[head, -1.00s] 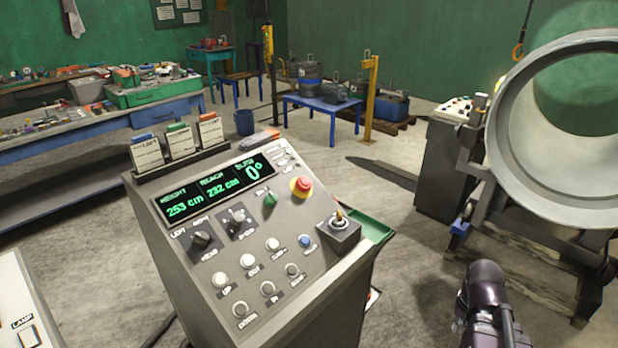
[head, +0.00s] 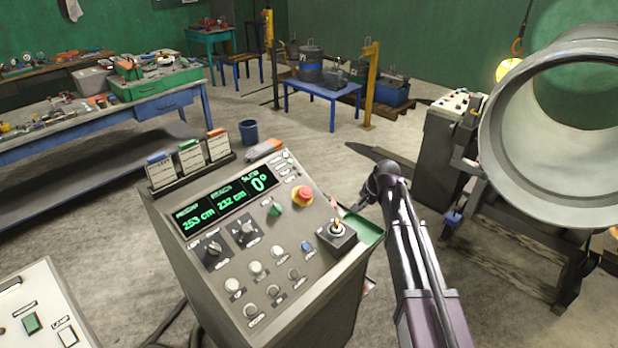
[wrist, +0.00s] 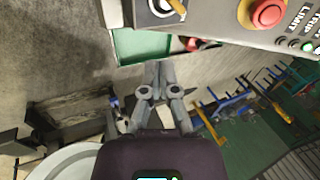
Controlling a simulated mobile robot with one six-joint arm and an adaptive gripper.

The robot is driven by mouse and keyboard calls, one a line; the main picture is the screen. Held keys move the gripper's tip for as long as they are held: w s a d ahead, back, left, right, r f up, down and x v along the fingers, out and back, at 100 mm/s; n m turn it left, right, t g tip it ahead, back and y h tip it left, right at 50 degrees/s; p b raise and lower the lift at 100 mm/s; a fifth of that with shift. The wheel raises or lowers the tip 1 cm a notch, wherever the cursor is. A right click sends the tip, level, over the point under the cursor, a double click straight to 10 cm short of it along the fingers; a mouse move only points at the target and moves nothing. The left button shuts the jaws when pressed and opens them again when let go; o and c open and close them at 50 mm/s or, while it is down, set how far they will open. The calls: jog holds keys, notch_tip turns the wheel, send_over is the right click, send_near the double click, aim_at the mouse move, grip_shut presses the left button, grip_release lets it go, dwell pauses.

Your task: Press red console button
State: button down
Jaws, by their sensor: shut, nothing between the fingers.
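The red button (head: 302,195) is a mushroom cap on a yellow collar at the right part of the grey console's (head: 335,285) sloped panel. It also shows in the wrist view (wrist: 268,13) at the top right edge. My gripper (wrist: 160,67) is shut and empty in the wrist view, its fingertips just below the green tray (wrist: 145,44) in the picture. It is apart from the button, which lies up and to the right. In the head view my arm rises right of the console, and the fingers are not clearly visible there.
A joystick (head: 337,232) stands on the panel below the button, near the green tray. A green knob (head: 274,208) is left of the button. A large pipe ring (head: 500,130) stands at the right. A second panel (head: 45,310) is at lower left.

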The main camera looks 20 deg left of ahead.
jog(key=w+a+r+y+p, duration=0.1)
jog(key=w+a+r+p, duration=0.1)
jog(key=a, duration=0.5)
jog(key=w+a+r+m+p, duration=0.1)
jog(key=w+a+r+p, duration=0.1)
jog(key=a+r, duration=0.3)
jog(key=shift+a+r+y+p, duration=0.15)
jog(key=shift+a+y+p, duration=0.2)
jog(key=shift+a, duration=0.7)
jog(key=shift+w+f, duration=0.15)
jog(key=shift+f, duration=0.05)
jog(key=b, duration=1.2)
send_near(306, 191)
jog(key=x, duration=0.7)
jog(key=shift+a+f, duration=0.1)
jog(key=shift+f, duration=0.25)
